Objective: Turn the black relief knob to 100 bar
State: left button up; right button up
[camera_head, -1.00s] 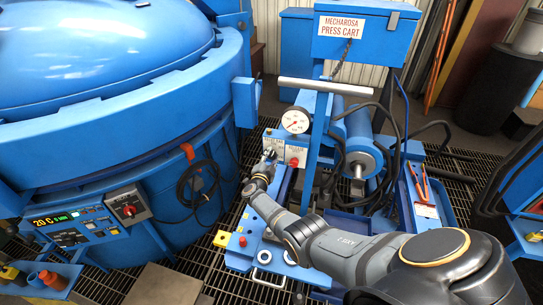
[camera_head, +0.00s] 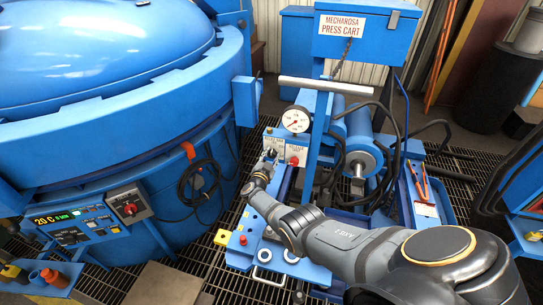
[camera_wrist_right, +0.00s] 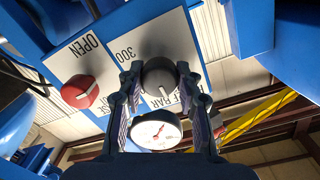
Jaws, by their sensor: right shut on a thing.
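The black relief knob (camera_wrist_right: 160,78) sits between the two fingers of my right gripper (camera_wrist_right: 158,82) in the right wrist view. The gripper is shut on it, with one finger on either side. The knob carries a pale pointer line, and around it a white plate shows "300" and "BAR", upside down and partly hidden by the fingers. In the head view my right gripper (camera_head: 268,160) is at the cart's control panel, small and partly hidden by its wrist. A round pressure gauge (camera_head: 296,120) with a red needle stands above the panel. My left gripper is not in view.
A red knob (camera_wrist_right: 80,91) with a plate reading "OPEN" sits beside the relief knob; it also shows in the head view (camera_head: 294,161). The blue press cart (camera_head: 360,38) has a cylinder and hoses to the right. A large blue furnace (camera_head: 120,120) stands at left.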

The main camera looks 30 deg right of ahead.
jog(key=shift+f, duration=0.15)
jog(key=o, duration=1.1)
jog(key=shift+o, duration=0.2)
jog(key=shift+s+a, duration=0.3)
jog(key=shift+a, duration=0.15)
jog(key=v, duration=1.1)
jog(key=shift+s, duration=0.1)
